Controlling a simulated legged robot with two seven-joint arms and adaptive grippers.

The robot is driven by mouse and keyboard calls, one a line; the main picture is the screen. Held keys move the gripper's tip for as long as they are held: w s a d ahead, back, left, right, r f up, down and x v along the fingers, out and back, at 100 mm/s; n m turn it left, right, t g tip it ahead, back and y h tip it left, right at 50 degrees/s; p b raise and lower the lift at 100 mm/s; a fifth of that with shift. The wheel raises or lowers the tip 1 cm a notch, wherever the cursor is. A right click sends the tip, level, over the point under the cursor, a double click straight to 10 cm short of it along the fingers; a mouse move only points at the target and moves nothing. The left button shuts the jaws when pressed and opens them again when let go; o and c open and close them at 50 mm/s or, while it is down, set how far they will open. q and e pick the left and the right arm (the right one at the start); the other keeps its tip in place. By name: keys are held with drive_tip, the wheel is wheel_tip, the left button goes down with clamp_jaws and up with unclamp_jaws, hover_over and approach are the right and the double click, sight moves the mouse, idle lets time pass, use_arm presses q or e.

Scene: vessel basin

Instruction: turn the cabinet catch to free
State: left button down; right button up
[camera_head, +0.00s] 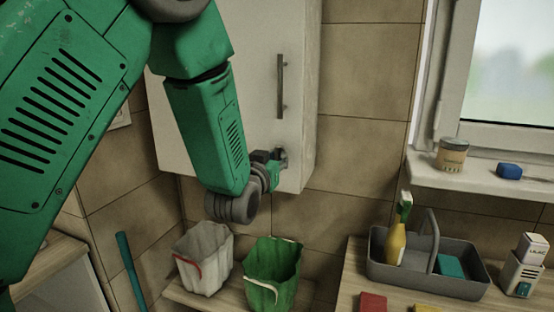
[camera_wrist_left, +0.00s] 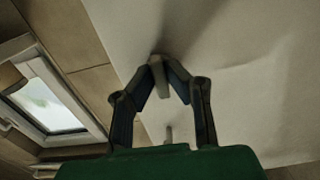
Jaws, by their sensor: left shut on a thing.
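The white wall cabinet (camera_head: 225,75) hangs at the upper middle of the head view, with a vertical bar handle (camera_head: 280,86) on its door. My left gripper (camera_head: 279,157) is at the door's lower right, below the handle. In the left wrist view its two fingers (camera_wrist_left: 160,68) converge and are shut on a small pale grey piece, which looks like the catch (camera_wrist_left: 162,82). In the head view the gripper mostly hides the catch, so its turn angle is hard to tell. My right gripper is in neither view.
Below the cabinet stand a white bin (camera_head: 205,258) and a green bin (camera_head: 272,275). A grey caddy (camera_head: 430,278) with a yellow bottle (camera_head: 395,243) sits on the right counter. A tin (camera_head: 452,155) and a blue block (camera_head: 509,171) rest on the window sill.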

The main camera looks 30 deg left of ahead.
use_arm(q)
drive_tip(key=c, duration=1.6)
unclamp_jaws()
drive_tip(key=shift+a+r, duration=0.1)
drive_tip(key=shift+r, duration=0.3)
drive_tip(key=shift+f, duration=0.25)
drive_tip(key=v, duration=0.7)
drive_tip(key=shift+s, duration=0.15)
